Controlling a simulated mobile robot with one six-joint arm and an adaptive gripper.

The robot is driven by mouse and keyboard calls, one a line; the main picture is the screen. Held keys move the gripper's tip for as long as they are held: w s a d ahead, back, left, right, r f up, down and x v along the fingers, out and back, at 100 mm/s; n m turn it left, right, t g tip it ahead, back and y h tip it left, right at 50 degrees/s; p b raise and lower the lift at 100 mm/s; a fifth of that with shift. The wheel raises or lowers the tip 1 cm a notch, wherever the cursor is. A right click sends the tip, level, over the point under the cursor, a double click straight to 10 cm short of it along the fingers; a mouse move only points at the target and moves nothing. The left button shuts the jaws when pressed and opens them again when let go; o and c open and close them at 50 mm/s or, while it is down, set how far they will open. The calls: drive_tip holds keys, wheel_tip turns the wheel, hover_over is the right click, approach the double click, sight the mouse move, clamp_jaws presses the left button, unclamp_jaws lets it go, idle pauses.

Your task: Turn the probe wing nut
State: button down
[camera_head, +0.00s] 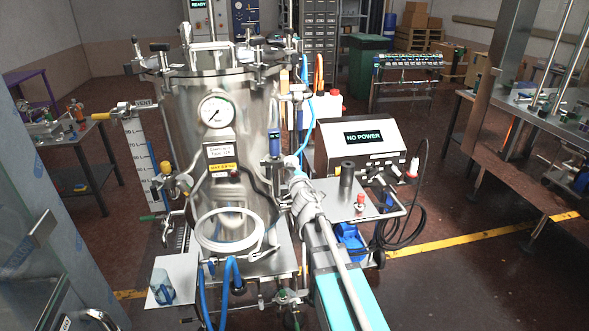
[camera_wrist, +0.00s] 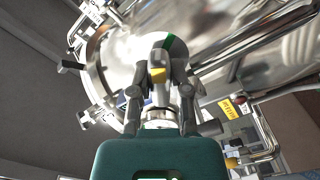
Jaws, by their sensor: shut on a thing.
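A shiny steel tank (camera_head: 178,124) with a round gauge (camera_head: 216,110) and a clamped lid stands left of centre in the head view. My gripper (camera_wrist: 158,72) fills the middle of the wrist view, in front of the tank's metal. In the head view my arm reaches toward the tank's right side; the fingers do not show clearly there.
A box reading NO POWER (camera_head: 361,140) stands on a cart right of the tank, with a dark post (camera_head: 347,180) and black cable in front. Open floor lies to the right.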

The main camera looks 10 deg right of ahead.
drive_tip(key=m, duration=0.5)
idle(0.3)
drive_tip(key=c, duration=0.6)
unclamp_jaws()
drive_tip(key=shift+s, duration=0.1)
drive_tip(key=shift+s, duration=3.7)
drive_tip(key=shift+f, duration=0.1)
